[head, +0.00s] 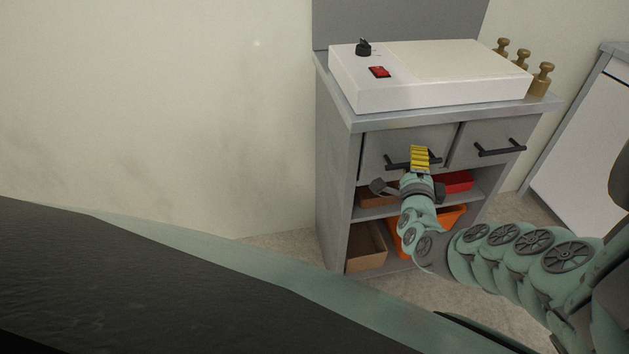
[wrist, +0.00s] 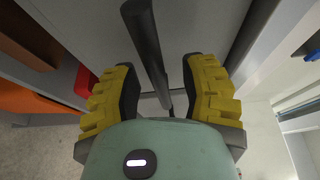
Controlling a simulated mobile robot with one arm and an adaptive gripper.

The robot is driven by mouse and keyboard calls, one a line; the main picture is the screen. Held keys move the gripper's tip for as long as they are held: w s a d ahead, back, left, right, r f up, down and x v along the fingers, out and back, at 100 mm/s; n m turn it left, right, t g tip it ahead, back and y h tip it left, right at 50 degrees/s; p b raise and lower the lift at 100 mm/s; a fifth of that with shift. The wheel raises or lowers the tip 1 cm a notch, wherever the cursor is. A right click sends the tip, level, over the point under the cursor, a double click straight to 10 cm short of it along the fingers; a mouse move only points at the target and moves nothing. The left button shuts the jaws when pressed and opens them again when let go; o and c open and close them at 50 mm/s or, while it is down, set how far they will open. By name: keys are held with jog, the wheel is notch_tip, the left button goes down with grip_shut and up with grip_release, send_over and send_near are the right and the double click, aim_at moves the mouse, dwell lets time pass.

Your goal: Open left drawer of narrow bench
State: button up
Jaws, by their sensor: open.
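The narrow bench (head: 336,160) is a grey cabinet with two drawers side by side under its top. The left drawer (head: 380,146) is shut and has a black bar handle (head: 396,165). The right drawer (head: 487,134) is shut too. My gripper (head: 419,158) is at the left drawer's handle and hides part of it. In the wrist view, my gripper (wrist: 160,95) is open, with yellow ribbed fingers on either side of the black handle (wrist: 147,50). I cannot tell whether either finger touches the bar.
A white box with a red switch (head: 380,72) stands on the bench top, beside brass weights (head: 541,80). Below are open shelves with a red bin (head: 458,181), a cardboard box (head: 366,247) and an orange bin (head: 455,216). Another cabinet (head: 590,140) stands at the right. Floor left of the bench is clear.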

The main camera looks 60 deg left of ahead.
jog(key=shift+a, duration=0.1)
grip_shut()
dwell(0.4)
